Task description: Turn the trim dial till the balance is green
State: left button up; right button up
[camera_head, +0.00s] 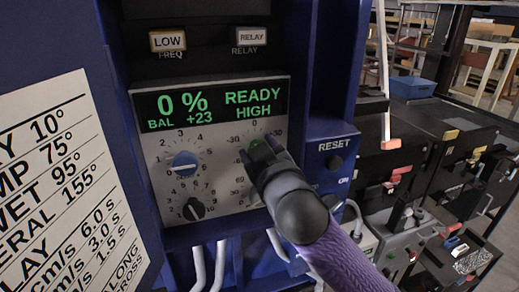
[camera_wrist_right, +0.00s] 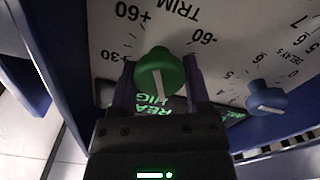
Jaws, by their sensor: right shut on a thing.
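The trim dial (camera_head: 256,145) is a green knob on the light panel, mostly hidden behind my right gripper (camera_head: 264,152) in the head view. In the right wrist view the green dial (camera_wrist_right: 160,72) sits between the two fingers of my right gripper (camera_wrist_right: 157,88), which is shut on it. Its white pointer line points down in that view, toward the display. The display (camera_head: 208,103) reads "0 %", "BAL +23", "READY" and "HIGH", all in green letters on black. My left gripper is not in view.
A blue dial (camera_head: 185,162) and a black dial (camera_head: 194,209) sit left of the trim dial. Above are LOW (camera_head: 167,41) and RELAY (camera_head: 251,36) buttons. A printed white chart (camera_head: 70,190) stands at the left.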

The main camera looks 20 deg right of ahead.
jog(key=n, duration=0.5)
jog(key=shift+f+n, duration=0.1)
jog(key=shift+n, duration=0.2)
jog(key=shift+a+n, duration=0.1)
jog(key=shift+n, duration=2.1)
jog(key=o, duration=1.3)
jog(key=shift+w+f, duration=0.1)
